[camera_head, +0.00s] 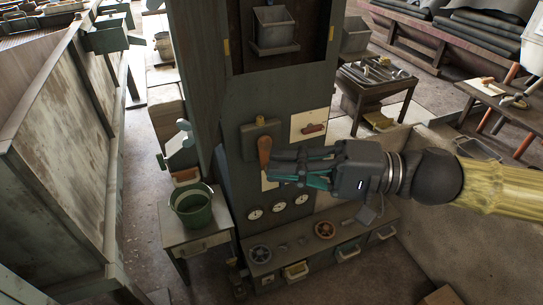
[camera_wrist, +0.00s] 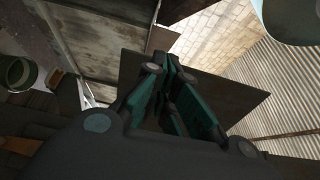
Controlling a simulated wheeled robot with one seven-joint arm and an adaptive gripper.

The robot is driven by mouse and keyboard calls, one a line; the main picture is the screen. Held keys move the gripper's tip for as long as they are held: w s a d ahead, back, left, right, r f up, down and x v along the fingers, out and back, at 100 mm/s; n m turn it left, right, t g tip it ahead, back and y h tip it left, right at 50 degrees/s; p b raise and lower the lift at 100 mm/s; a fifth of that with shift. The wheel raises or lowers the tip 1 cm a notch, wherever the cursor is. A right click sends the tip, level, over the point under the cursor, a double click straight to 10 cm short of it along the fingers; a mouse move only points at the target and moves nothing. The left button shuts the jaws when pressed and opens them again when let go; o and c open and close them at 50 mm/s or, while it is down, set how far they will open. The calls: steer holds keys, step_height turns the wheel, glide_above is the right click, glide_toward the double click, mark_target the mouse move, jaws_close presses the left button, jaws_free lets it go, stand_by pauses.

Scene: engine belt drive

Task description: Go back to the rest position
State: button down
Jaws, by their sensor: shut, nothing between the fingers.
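My gripper (camera_head: 272,170) reaches in from the right in the head view, in front of a tall dark green machine cabinet (camera_head: 236,125). Its dark fingers with teal pads point left, and they are shut and empty. A lever with an orange-brown handle (camera_head: 264,149) is on the cabinet face. The fingertips appear right beside the handle's lower end; I cannot tell whether they touch it. In the wrist view my gripper (camera_wrist: 168,68) is shut, with a dark flat panel (camera_wrist: 235,100) behind it. The lever cannot be made out there.
Three round gauges (camera_head: 278,207) sit below my gripper, above a ledge with handwheels (camera_head: 325,230). A green bucket (camera_head: 193,205) stands on a small table at left. A tool table (camera_head: 375,80) stands behind. Open floor (camera_head: 400,275) lies at the lower right.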

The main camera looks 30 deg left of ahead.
steer(key=shift+d, duration=0.35)
